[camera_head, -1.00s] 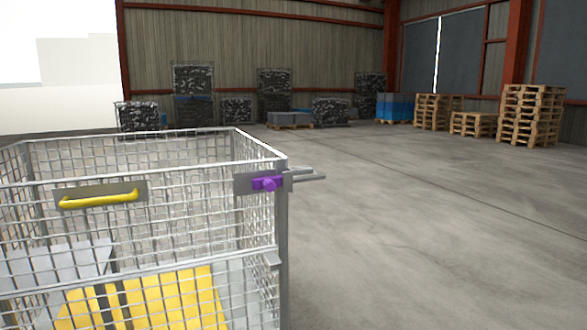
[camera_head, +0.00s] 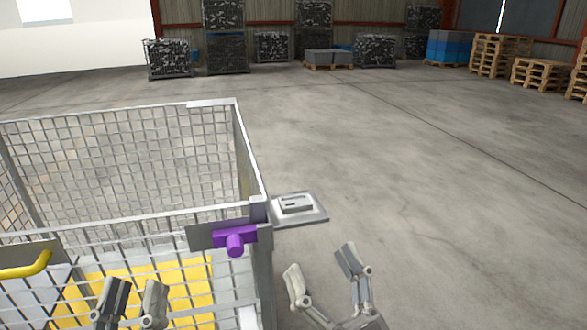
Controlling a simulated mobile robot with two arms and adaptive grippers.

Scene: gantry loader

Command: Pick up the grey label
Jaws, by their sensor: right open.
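A flat grey plate (camera_head: 318,216) sticks out from the right side of a wire mesh cage, near its front corner. A small pale grey rectangle (camera_head: 294,203) with a dark mark lies on it and looks like the grey label. My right gripper (camera_head: 322,268) is open and empty, below the plate in the picture and apart from it. My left gripper (camera_head: 131,288) is low in front of the cage's mesh, with a small gap between its fingers and nothing seen between them.
The mesh cage (camera_head: 255,172) fills the left, with a purple latch knob (camera_head: 235,240) at its front corner and a yellow handle (camera_head: 27,267) further left. A yellow panel (camera_head: 190,283) shows through the mesh. Floor right of the cage is clear; pallets (camera_head: 500,55) stand far back.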

